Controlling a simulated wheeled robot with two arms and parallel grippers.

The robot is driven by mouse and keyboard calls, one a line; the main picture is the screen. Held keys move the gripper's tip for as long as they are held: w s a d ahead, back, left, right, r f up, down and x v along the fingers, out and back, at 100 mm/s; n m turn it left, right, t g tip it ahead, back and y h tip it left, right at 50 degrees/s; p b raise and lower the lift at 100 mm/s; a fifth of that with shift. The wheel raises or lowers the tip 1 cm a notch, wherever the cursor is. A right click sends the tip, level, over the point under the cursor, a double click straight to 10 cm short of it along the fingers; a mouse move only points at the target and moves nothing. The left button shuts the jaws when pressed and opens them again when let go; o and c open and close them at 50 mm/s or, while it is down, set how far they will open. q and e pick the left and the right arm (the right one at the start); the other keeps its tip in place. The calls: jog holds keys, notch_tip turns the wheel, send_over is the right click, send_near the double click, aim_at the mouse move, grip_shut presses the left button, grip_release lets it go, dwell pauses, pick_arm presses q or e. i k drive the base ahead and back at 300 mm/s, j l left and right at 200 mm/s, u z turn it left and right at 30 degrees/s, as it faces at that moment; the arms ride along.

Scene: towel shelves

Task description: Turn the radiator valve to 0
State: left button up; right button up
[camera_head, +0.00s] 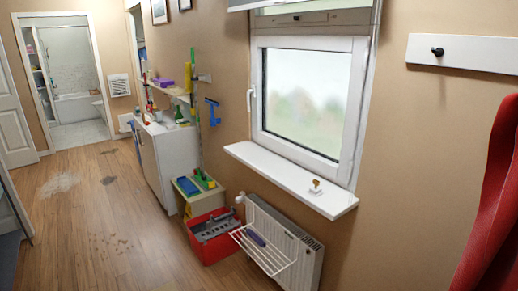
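A white panel radiator (302,262) is mounted on the wall below the window, in the lower middle of the head view. A small white knob, which looks like the radiator valve (239,199), sits at the radiator's upper left end. It is too small to read its setting. Neither of my grippers is in view.
A white wire rack (270,264) hangs on the radiator's front, with a purple item on it. A red toolbox (207,256) stands on the floor close to the valve. A white windowsill (270,168) juts out above. The wooden floor (110,225) at left is open.

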aim_at(241, 199)
jog(key=i+j, duration=2)
jog(key=j, duration=0.2)
jog(key=i+j, duration=1.05)
